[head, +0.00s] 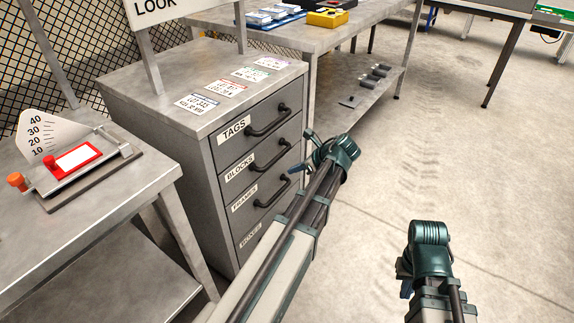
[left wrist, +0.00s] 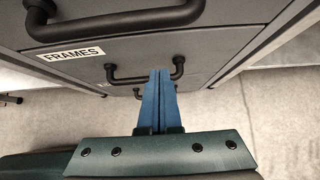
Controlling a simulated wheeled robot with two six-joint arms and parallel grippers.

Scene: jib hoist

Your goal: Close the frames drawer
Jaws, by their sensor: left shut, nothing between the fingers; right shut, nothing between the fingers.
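The frames drawer (head: 243,201) is the third one down in a grey cabinet. Its front looks about level with the drawers around it; I cannot tell if a small gap remains. Its label and dark bar handle (left wrist: 145,76) show in the left wrist view. My left gripper (head: 297,168) is shut and empty, its blue fingers (left wrist: 160,85) pointing at the drawer front and overlapping the right part of that handle in the left wrist view. I cannot tell if they touch. My right gripper (head: 405,288) is low at the right, shut and empty, away from the cabinet.
The tags drawer (head: 285,112) and blocks drawer (head: 285,142) above look closed; the boxes drawer (head: 250,238) is below. A metal bench (head: 110,215) with a red gauge device (head: 80,160) stands left. A worktable (head: 330,35) stands behind. The floor at right is clear.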

